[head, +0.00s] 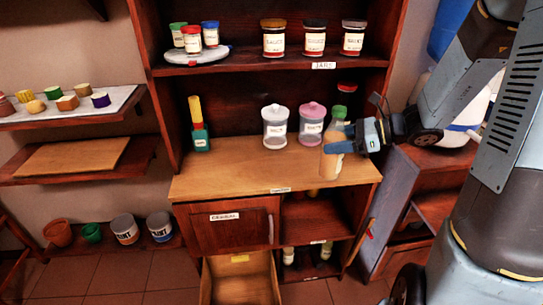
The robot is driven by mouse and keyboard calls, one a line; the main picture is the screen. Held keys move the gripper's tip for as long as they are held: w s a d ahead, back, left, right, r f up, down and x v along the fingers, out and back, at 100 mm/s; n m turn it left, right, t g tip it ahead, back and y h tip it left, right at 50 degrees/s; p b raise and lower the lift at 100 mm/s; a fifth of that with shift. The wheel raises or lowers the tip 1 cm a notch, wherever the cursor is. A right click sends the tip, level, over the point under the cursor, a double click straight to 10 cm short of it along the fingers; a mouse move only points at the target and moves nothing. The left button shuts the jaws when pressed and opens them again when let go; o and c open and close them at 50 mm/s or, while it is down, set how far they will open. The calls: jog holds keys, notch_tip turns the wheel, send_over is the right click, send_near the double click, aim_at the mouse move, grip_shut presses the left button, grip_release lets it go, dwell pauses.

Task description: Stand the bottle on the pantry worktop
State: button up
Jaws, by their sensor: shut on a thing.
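The pantry worktop (225,173) is a light wood surface in the middle of the head view, below dark shelves. My gripper (338,140) has blue fingers and reaches in from the right over the worktop's right end. It is shut on the upper part of a tan bottle (331,164), which looks upright. I cannot tell whether the bottle's base touches the worktop or hangs just above it.
Two lidded jars, one white (275,128) and one pink (312,124), stand behind the bottle. The worktop's left and middle front are clear.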

jog(key=shift+w+d+r+m+t, duration=0.1)
jog(key=shift+w+r+m+t, duration=0.15)
jog(key=shift+w+r+t, duration=0.25)
jog(key=shift+w+r+m+t, duration=0.2)
jog(key=shift+w+r+m, duration=0.05)
jog(key=shift+w, duration=0.75)
jog(key=w+a+f, duration=0.4)
jog(key=w+f, duration=0.8)
jog(key=w, duration=0.1)
jog(key=shift+f, duration=0.35)
jog(key=o, duration=1.4)
jog(key=shift+f, duration=0.1)
